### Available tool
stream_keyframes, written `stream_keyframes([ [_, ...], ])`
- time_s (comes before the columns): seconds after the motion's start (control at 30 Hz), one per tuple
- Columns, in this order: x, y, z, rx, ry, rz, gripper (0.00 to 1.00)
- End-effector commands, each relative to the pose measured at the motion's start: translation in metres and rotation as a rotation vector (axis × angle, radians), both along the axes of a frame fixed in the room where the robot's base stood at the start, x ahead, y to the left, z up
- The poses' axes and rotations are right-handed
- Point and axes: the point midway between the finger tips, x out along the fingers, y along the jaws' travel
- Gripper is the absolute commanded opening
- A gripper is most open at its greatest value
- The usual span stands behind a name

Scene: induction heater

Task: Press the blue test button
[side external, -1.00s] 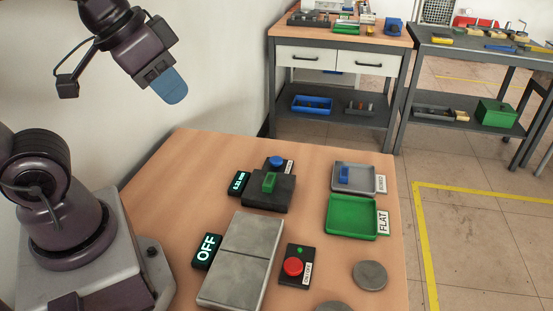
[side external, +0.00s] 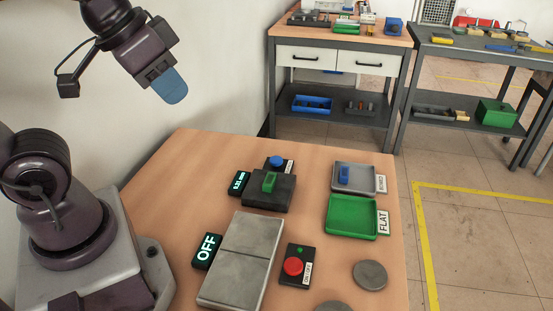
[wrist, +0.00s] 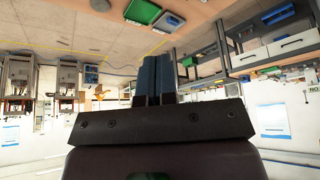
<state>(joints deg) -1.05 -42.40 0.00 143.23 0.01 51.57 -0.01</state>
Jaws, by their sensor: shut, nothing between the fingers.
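The blue test button (side external: 276,160) stands on a small dark box at the back of the wooden table, behind a dark block fixture (side external: 283,194). In the wrist view the fingers (wrist: 153,78) lie side by side, pointing out over the room; the button is not seen there.
A small display (side external: 239,183) stands left of the fixture. A grey tray (side external: 364,190) holding a blue piece and a green tray (side external: 352,232) are at the right. A red button (side external: 293,266), grey plates (side external: 252,236) and an OFF display (side external: 206,251) are in front. The table's left part is clear.

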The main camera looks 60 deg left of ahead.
Motion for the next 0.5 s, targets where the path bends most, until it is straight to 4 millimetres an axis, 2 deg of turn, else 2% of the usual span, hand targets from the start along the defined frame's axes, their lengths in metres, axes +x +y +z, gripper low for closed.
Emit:
stream_keyframes([
  [0.17, 0.008, 0.014, -0.022, 0.002, 0.119, 0.065, 0.00],
  [0.27, 0.019, 0.030, -0.035, 0.034, 0.197, 0.100, 0.00],
  [0.5, 0.062, 0.083, -0.067, 0.171, 0.275, 0.109, 0.00],
])
